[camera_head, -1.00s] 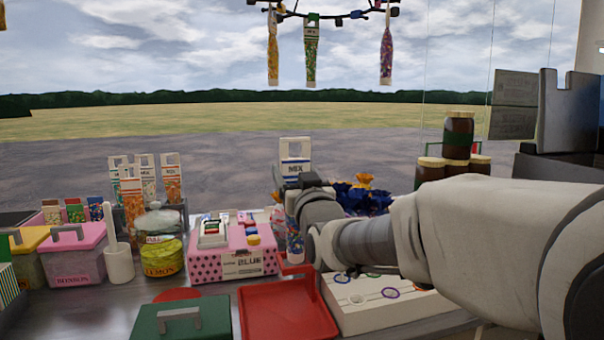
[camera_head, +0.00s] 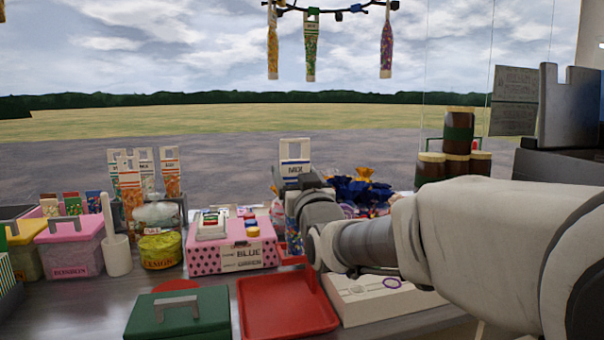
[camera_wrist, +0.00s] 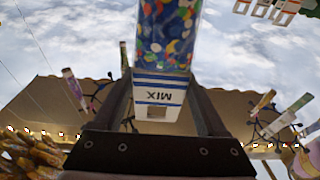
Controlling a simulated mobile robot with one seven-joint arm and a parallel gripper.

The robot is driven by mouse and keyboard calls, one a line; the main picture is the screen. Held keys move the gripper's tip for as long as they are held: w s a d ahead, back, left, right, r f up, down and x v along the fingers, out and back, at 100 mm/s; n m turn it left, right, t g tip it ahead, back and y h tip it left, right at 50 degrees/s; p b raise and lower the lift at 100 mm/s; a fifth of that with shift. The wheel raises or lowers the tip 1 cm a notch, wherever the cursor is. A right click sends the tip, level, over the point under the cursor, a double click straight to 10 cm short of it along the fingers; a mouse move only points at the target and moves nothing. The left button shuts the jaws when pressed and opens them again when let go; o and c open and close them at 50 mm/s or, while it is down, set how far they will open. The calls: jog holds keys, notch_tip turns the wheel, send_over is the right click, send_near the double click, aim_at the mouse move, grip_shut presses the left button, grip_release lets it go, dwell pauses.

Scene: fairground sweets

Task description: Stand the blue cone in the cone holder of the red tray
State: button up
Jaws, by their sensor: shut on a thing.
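My gripper (camera_wrist: 160,110) is shut on the blue cone (camera_wrist: 165,45), a clear bag of coloured sweets with blue stripes and a MIX label. In the head view the blue cone (camera_head: 294,172) is upright, label end up, behind my wrist. The red tray (camera_head: 285,312) lies on the counter below and in front of it. A red raised part at the tray's back (camera_head: 292,261) shows near the cone's lower end; it looks like the cone holder. My wrist partly hides this spot, so I cannot tell whether the cone's tip is inside it.
A pink dotted box (camera_head: 232,255) stands left of the cone. A green lidded box (camera_head: 178,314) is left of the tray, and a white box (camera_head: 375,300) is to its right under my arm. Orange-striped cones (camera_head: 170,172) stand in a rack at the left. Dark jars (camera_head: 457,150) are stacked at the right.

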jog(key=shift+f+b, duration=0.7)
jog(key=shift+f, duration=1.5)
jog(key=shift+f, duration=0.95)
jog(key=o, duration=1.2)
